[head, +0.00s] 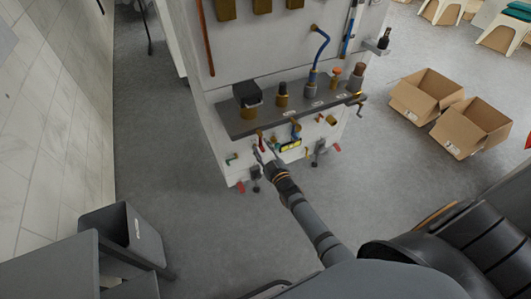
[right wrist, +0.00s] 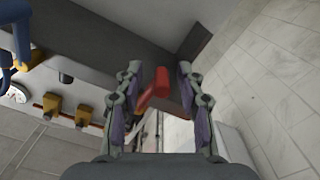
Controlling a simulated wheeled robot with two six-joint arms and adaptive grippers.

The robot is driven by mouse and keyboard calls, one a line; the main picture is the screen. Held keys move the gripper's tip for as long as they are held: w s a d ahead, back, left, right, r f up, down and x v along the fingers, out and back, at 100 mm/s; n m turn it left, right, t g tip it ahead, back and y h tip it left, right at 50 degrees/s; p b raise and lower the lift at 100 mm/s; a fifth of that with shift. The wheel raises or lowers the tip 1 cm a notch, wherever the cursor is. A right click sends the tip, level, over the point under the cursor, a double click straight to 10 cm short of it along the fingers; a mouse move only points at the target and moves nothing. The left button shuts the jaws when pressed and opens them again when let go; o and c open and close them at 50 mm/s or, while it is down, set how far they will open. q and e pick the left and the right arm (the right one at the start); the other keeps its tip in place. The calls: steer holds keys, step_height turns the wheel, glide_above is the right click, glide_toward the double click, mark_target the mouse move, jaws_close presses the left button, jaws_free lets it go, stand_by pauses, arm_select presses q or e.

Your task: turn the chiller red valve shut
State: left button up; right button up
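A red valve handle (head: 262,144) shows on the lower front of the white washer cabinet (head: 230,160), under its dark shelf. In the right wrist view the red handle (right wrist: 158,88) appears between the two fingers. My right gripper (head: 264,156) reaches the cabinet front close to the handle. In the right wrist view the right gripper (right wrist: 158,78) is open, with visible gaps on both sides of the handle. I cannot tell how deep the handle sits between the fingers. My left gripper is not in view.
The dark shelf (head: 245,125) with several fittings juts out above the handle. Brass fittings (right wrist: 52,103) and a blue pipe (right wrist: 20,40) show in the wrist view. Cardboard boxes (head: 427,95) stand right; grey floor (head: 180,170) lies clear left.

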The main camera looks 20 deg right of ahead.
steer(key=s, duration=1.1)
steer(key=shift+s+d, duration=0.15)
steer(key=shift+s, duration=0.15)
steer(key=s+d+f+m+g+p, duration=0.1)
steer(key=s+f+g, duration=0.2)
steer(key=s+f, duration=0.35)
steer(key=s+d+f+m+g+h+p, duration=0.1)
steer(key=s+f+g+p, duration=0.15)
steer(key=f, duration=0.65)
steer(key=s+d+f+m+g+p, duration=0.1)
steer(key=s+f+g, duration=0.2)
steer(key=s+f, duration=0.35)
steer(key=s+d+f+m+g+p, duration=0.1)
steer(key=s+f+g, duration=0.3)
steer(key=s, duration=0.7)
steer(key=s+d+f+m+g+p, duration=0.1)
steer(key=s+f+g, duration=0.3)
steer(key=s+f, duration=0.3)
steer(key=s, duration=0.4)
steer(key=shift+m, duration=0.4)
